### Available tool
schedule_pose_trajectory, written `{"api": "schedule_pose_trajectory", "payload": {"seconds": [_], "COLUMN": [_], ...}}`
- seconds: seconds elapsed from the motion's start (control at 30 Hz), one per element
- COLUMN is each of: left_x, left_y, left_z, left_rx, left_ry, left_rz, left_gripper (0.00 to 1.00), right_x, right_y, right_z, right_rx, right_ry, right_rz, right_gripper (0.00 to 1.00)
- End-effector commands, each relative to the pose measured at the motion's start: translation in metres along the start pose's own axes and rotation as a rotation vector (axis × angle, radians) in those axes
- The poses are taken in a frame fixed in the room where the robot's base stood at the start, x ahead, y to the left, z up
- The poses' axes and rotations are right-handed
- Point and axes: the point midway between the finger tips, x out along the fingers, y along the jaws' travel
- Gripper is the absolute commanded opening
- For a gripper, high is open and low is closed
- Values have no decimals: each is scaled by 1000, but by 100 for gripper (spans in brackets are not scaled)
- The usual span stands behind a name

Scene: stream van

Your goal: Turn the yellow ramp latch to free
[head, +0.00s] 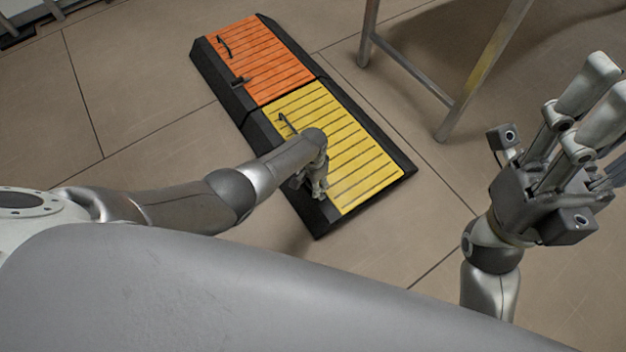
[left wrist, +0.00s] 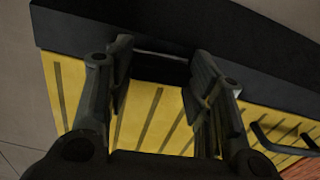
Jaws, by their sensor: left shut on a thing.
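The yellow ramp (head: 352,160) lies on the floor, a ribbed yellow panel in a black frame; it also fills much of the left wrist view (left wrist: 60,85). My left gripper (head: 318,192) reaches down to the ramp's near-left edge. In the left wrist view its two fingers (left wrist: 162,75) stand on either side of a dark piece at the black frame, the yellow ramp latch (left wrist: 160,68), and are shut on it. My gripper hides the latch in the head view, and its angle is hard to tell. My right gripper (head: 605,95) is raised at the right, open and empty.
An orange ramp (head: 268,62) adjoins the yellow one at its far end, with a dark handle (head: 224,46) and a dark latch (head: 240,82). A dark handle (head: 287,123) sits on the yellow ramp. A metal stand (head: 410,70) is behind.

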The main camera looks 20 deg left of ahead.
Motion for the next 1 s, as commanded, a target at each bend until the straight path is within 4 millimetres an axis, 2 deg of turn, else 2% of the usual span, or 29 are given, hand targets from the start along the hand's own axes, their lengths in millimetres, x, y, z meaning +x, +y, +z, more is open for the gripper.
{"api": "schedule_pose_trajectory", "payload": {"seconds": [0.3, 0.77, 0.8, 0.93, 1.0], "left_x": [0, 0, 0, 0, 0], "left_y": [0, 0, 0, 0, 0], "left_z": [0, 0, 0, 0, 0], "left_rx": [94, 107, 107, 106, 106], "left_ry": [3, 3, 3, 3, 2], "left_rz": [-1, -1, -1, -1, -1], "left_gripper": [24, 24, 51, 67, 70], "right_x": [0, -1, -1, -1, -1], "right_y": [0, 1, 1, 1, 1], "right_z": [0, 0, 0, 0, 0], "right_rx": [0, 0, -1, -1, -1], "right_ry": [-1, -4, -4, -3, -3], "right_rz": [0, 5, 6, 7, 7], "right_gripper": [40, 40, 40, 40, 40]}}
